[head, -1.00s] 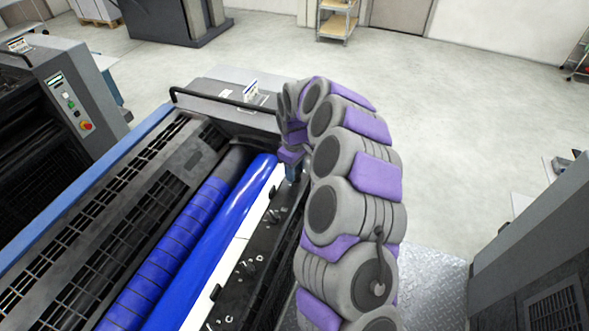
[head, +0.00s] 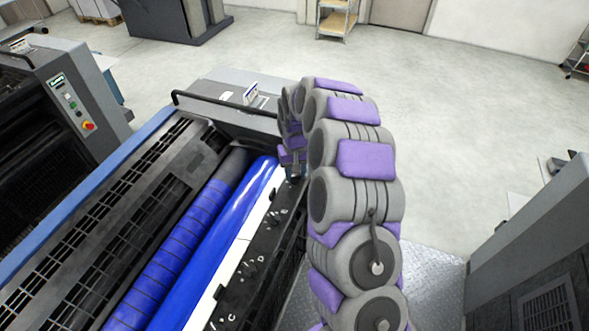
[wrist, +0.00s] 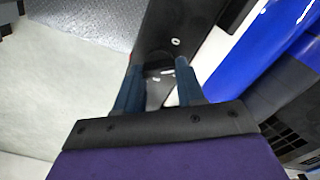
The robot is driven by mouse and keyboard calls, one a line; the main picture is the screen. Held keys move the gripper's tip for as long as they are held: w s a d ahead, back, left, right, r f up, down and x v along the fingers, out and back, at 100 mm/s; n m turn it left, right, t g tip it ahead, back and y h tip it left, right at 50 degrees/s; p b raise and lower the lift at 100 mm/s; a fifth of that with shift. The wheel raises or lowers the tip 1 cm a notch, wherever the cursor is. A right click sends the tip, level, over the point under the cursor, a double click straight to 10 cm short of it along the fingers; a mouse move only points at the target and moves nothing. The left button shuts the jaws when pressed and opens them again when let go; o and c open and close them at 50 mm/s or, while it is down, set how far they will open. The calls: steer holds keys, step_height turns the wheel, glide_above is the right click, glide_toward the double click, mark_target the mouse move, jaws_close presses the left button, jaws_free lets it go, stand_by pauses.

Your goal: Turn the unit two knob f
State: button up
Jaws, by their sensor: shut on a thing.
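The unit's black rail (head: 243,290) runs beside the blue roller, with several small dark knobs and white marks along it. My gripper (head: 294,178) reaches down over the far end of this rail. In the wrist view, its two blue fingers (wrist: 158,80) stand on either side of a dark knob (wrist: 158,62) on the black rail, and they are shut on it. The fingers and the dark surface hide most of the knob. I cannot read its letter or tell its turn angle.
A glossy blue roller (head: 215,240) and a white strip lie just left of the rail. A dark grille cover (head: 100,215) is further left. A grey machine (head: 540,260) stands at the right. Metal tread plate (head: 430,285) and open floor lie between.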

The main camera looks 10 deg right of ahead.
mark_target(296, 175)
steer(key=m+p, duration=0.1)
steer(key=m, duration=0.4)
steer(key=shift+d+m+p, duration=0.1)
steer(key=shift+m+p, duration=0.2)
steer(key=m+p, duration=0.1)
steer(key=m, duration=0.4)
steer(key=shift+d+m, duration=0.1)
steer(key=shift+m, duration=0.3)
steer(key=o, duration=1)
steer(key=shift+o, duration=0.2)
steer(key=shift+r, duration=0.1)
step_height(296, 175, up, 17)
steer(key=p, duration=0.1)
steer(key=shift+r, duration=0.1)
